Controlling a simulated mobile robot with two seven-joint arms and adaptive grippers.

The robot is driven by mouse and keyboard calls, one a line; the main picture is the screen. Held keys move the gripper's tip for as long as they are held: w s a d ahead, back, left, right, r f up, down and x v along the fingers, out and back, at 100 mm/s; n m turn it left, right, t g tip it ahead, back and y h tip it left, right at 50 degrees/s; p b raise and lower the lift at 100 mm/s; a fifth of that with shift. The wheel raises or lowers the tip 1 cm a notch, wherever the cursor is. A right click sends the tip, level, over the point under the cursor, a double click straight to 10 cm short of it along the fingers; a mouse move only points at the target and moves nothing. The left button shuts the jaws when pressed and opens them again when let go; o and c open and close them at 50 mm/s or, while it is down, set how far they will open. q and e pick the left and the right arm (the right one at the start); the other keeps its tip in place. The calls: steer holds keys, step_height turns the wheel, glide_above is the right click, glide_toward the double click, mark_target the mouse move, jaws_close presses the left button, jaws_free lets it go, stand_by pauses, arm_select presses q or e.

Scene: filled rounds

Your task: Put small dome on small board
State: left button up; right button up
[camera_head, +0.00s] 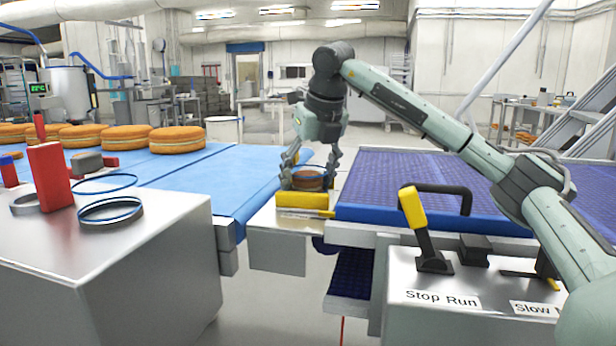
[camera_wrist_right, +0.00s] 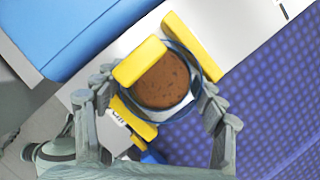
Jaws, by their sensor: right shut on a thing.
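My right gripper (camera_head: 309,181) is over the narrow pale ledge between the two belts. It is shut on a round piece with a blue rim, which I take to be the small dome (camera_wrist_right: 199,69). The piece encircles a speckled brown round (camera_wrist_right: 161,80), also visible in the head view (camera_head: 308,181). Yellow blocks (camera_head: 302,199) sit close against it; in the wrist view one yellow block (camera_wrist_right: 140,61) overlaps the round's edge. I cannot tell the small board apart from the pale surface beneath. My left gripper is not in view.
A blue belt (camera_head: 222,178) carries several large filled rounds (camera_head: 177,140) at left. A purple belt (camera_head: 400,185) lies at right. Blue-rimmed rings (camera_head: 110,211) and a red block (camera_head: 50,178) stand on the left steel counter. A yellow-handled lever (camera_head: 413,208) rises at front right.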

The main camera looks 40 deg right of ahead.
steer(key=shift+f, duration=0.25)
steer(key=o, duration=1.1)
steer(key=shift+o, duration=0.8)
